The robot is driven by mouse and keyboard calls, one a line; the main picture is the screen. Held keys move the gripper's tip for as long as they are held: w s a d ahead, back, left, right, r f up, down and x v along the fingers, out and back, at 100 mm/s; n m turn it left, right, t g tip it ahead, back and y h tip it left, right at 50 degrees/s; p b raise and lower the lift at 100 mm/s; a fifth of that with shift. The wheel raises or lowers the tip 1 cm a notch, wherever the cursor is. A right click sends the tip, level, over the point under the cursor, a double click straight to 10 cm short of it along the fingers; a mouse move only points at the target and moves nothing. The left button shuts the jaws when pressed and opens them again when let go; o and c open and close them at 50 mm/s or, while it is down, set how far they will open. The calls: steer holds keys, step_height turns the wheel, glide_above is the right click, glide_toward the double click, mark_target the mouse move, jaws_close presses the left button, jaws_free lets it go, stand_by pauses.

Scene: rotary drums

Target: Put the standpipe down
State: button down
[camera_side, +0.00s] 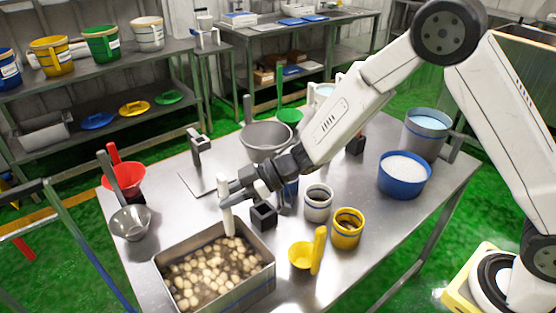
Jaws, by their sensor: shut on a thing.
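The standpipe (226,214) is a white upright tube. My gripper (234,192) is shut on its upper part. The tube stands nearly vertical over the back part of a steel tub (212,305). Its lower end overlaps the tub's contents in this view, and I cannot tell whether it touches them or hangs just above. The tub holds many pale round pieces in brownish liquid. The gripper's fingers partly hide the tube's upper part.
A black block (264,217) stands close behind the tub. A yellow scoop (302,256), a yellow pot (347,228) and a white pot (318,203) are to the right. The front right table is clear.

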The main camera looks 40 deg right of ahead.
mark_target(225, 178)
steer(key=shift+r, duration=0.55)
step_height(225, 178, up, 4)
steer(key=shift+f, duration=0.1)
steer(key=w+d+m+t+h, duration=0.2)
steer(key=w+d, duration=0.1)
steer(key=d, duration=0.4)
steer(key=w+d+m+t+h, duration=0.1)
steer(key=w+d+m+t, duration=0.2)
steer(key=d, duration=0.3)
step_height(225, 178, down, 7)
steer(key=shift+s, duration=0.25)
step_height(225, 178, down, 8)
stand_by(0.4)
steer(key=shift+f, duration=0.15)
